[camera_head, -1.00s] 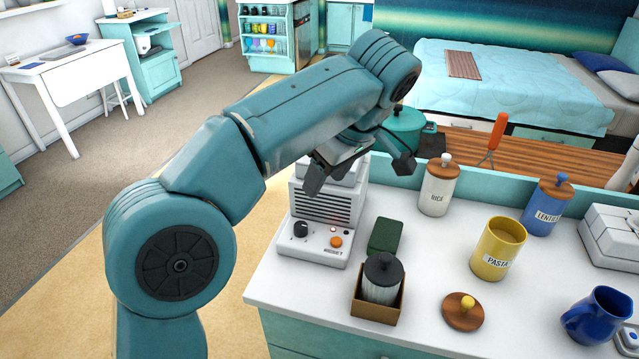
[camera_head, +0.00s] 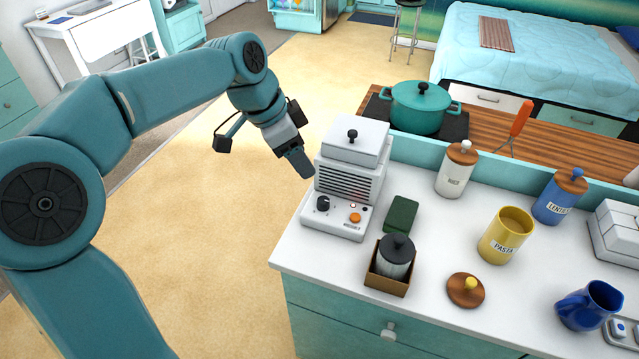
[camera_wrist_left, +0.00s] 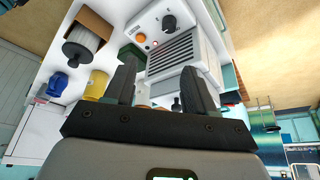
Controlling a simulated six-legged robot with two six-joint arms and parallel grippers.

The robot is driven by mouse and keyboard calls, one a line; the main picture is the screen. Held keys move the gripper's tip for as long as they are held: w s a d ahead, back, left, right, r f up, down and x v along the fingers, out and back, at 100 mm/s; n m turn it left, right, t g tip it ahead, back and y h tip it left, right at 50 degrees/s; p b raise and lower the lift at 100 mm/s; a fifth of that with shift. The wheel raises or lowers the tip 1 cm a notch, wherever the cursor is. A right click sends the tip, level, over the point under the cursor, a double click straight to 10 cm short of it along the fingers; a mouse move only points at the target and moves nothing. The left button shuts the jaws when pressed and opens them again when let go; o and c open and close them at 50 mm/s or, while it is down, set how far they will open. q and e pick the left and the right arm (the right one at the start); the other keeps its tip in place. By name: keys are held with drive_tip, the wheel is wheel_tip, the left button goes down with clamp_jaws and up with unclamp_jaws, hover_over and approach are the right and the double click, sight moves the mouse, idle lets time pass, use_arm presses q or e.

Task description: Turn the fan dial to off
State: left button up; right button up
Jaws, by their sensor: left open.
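The white fan unit (camera_head: 345,185) stands at the left end of the counter, with a dark grille and a low front panel. On that panel are a black dial (camera_head: 322,203), small indicator lights and an orange button (camera_head: 355,217). In the left wrist view the dial (camera_wrist_left: 169,23) shows beyond my fingers, near the top. My left gripper (camera_head: 304,172) is open and empty, up and left of the dial and apart from it. In the left wrist view its two dark fingers (camera_wrist_left: 160,85) are spread. My right gripper is not in view.
A dark green block (camera_head: 401,215) and a grey-lidded jar (camera_head: 396,256) in a brown box stand right of the unit. The rice jar (camera_head: 456,170), yellow pasta jar (camera_head: 507,236) and wooden lid (camera_head: 465,290) are farther right. The space left of the counter is open floor.

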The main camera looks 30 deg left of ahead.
sight(323, 200)
use_arm(q)
drive_tip(key=shift+n, duration=0.3)
drive_tip(key=x, duration=0.5)
drive_tip(key=a+x, duration=0.1)
drive_tip(key=x, duration=0.4)
drive_tip(key=a+x, duration=0.1)
drive_tip(key=x, duration=0.4)
drive_tip(key=shift+w+f+b, duration=0.1)
drive_tip(key=shift+f+b, duration=0.25)
drive_tip(key=shift+f, duration=0.25)
drive_tip(key=shift+c, duration=0.4)
clamp_jaws()
